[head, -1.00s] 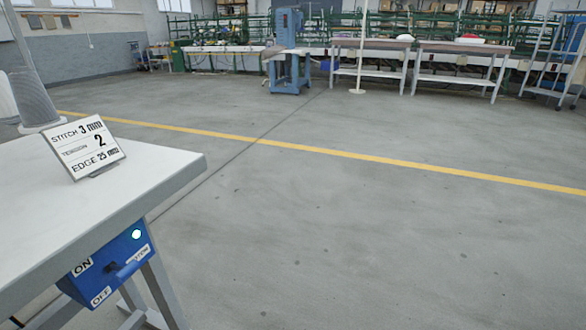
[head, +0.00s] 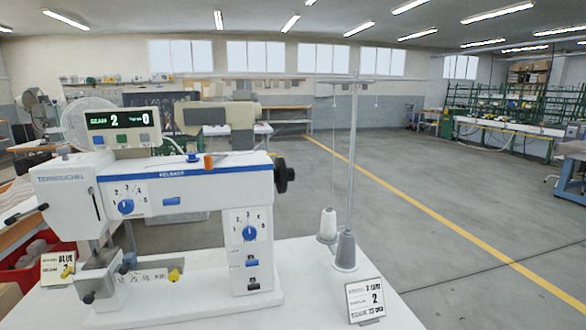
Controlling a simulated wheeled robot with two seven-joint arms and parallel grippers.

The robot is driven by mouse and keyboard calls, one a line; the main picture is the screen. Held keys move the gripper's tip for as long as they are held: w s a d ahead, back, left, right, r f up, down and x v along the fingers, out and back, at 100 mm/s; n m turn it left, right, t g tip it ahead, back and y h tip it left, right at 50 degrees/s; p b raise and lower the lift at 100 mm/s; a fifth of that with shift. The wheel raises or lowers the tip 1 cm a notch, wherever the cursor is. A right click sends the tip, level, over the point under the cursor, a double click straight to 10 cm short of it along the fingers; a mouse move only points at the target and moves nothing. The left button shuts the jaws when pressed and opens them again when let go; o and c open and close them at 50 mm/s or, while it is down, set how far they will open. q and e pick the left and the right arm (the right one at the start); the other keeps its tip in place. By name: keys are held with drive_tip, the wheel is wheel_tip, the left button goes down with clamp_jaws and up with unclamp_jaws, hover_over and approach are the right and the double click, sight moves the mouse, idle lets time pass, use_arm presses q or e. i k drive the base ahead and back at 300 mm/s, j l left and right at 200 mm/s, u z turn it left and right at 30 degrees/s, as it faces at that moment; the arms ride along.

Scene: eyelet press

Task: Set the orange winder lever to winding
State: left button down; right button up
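The orange winder lever (head: 208,160) stands on top of the arm of a white sewing machine (head: 185,195) with a blue stripe, left of centre in the head view. It looks like a small upright orange block. Its setting cannot be read at this size. A blue knob or part (head: 192,157) sits just left of it. Neither of my grippers shows in this view.
A display panel (head: 122,125) stands above the machine's left part. A black handwheel (head: 284,175) juts out at the right end. Thread cones (head: 345,250), a tall stand and a card (head: 366,300) are on the white table. A red bin (head: 38,265) stands at left.

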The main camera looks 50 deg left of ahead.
sight(209, 164)
drive_tip(key=u, duration=2.05)
drive_tip(key=i+j+u, duration=0.1)
drive_tip(key=u, duration=0.45)
